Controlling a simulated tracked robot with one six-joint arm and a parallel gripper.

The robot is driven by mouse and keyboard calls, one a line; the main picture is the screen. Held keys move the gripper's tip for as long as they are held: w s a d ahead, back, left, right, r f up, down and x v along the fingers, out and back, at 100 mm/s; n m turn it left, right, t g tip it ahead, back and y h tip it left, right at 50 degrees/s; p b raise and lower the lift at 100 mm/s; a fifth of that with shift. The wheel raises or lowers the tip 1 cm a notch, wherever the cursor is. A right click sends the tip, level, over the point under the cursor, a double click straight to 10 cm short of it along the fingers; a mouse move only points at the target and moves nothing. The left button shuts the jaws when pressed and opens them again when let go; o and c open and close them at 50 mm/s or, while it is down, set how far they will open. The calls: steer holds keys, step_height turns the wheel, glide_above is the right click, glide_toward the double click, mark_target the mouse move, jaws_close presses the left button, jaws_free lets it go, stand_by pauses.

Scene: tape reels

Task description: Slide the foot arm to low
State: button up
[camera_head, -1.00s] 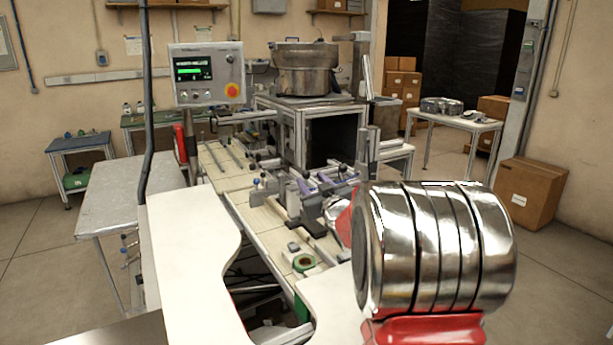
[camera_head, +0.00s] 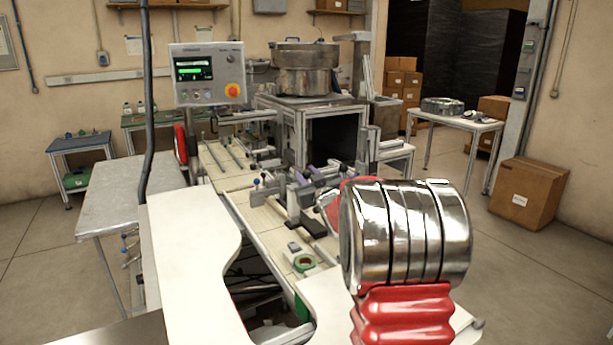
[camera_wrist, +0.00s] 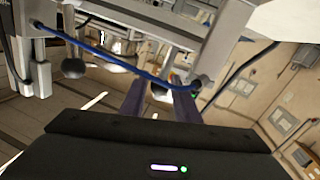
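The packing machine's bed (camera_head: 262,215) runs away from me in the head view, with rails, clamps and small knobs along it. I cannot tell for sure which part is the foot arm. In the wrist view, the two purple-grey fingers of my gripper (camera_wrist: 160,92) stand apart. A dark rounded part with some orange shows between or beyond them; contact cannot be told. A black ball knob (camera_wrist: 74,68) is left of the fingers, near a grey metal post (camera_wrist: 42,88). In the head view my silver and red arm hides part of the machine.
A blue cable (camera_wrist: 110,62) crosses the wrist view close to the fingers, under a grey frame bar. A control panel (camera_head: 207,75) stands at the back left. A white table (camera_head: 190,250) is at front left.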

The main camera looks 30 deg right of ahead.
jaws_close()
steer(key=shift+f, duration=0.1)
steer(key=shift+f, duration=2.05)
steer(key=shift+c, duration=0.2)
jaws_free()
steer(key=o, duration=0.4)
steer(key=shift+r, duration=0.15)
steer(key=shift+c, duration=0.2)
